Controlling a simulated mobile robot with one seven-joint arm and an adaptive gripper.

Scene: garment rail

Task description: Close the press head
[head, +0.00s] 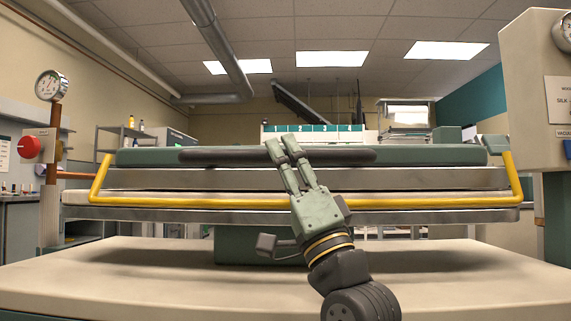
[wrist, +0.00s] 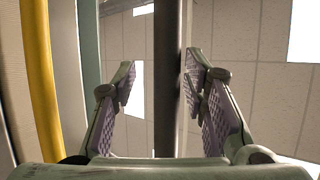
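The press head (head: 440,156) is a long green and grey slab. It lies low and roughly level over the pale lower board (head: 80,198), with little or no gap showing; I cannot tell whether they touch. A dark grey handle bar (head: 225,157) runs along its front. My gripper (head: 284,145) is at the middle of this bar, its fingers reaching up across it. In the wrist view the handle bar (wrist: 167,90) passes between the two fingers of my gripper (wrist: 160,80). The fingers are open, with gaps beside the bar.
A yellow guard rail (head: 430,203) runs across the front, below the handle and behind my wrist. A beige table top (head: 130,270) lies in front. A red knob (head: 27,148) and gauge (head: 51,85) stand left; a beige control box (head: 535,90) stands right.

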